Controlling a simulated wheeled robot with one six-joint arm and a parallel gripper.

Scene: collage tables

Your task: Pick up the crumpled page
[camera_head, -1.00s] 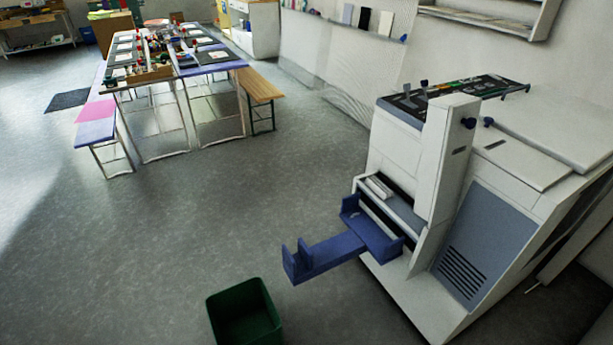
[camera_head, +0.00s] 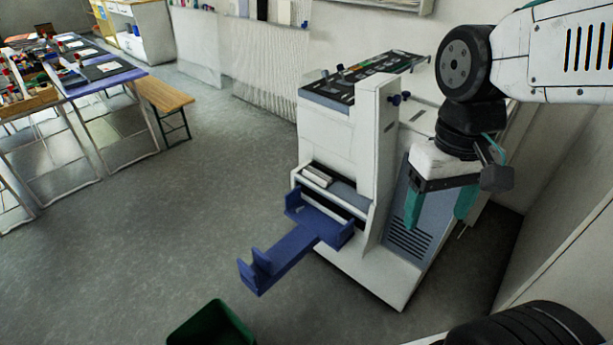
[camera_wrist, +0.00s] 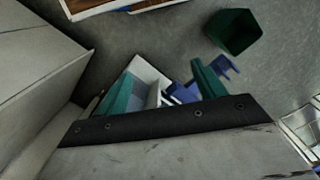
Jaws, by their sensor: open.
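I cannot make out a crumpled page in either view. My gripper (camera_head: 438,210) hangs at the right in the head view, in front of the big white machine's grey side panel. Its two teal fingers are apart and point down, with nothing seen between them. In the wrist view my gripper (camera_wrist: 166,78) also shows its two teal fingers spread wide, with part of the white machine (camera_wrist: 150,74) and its blue tray beyond them.
The white machine (camera_head: 335,135) stands on the grey floor with a blue tray (camera_head: 290,247) sticking out in front. A green bin (camera_head: 212,325) stands at the bottom edge. A long table (camera_head: 100,76) and a wooden bench (camera_head: 160,95) are at the left. Floor between is clear.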

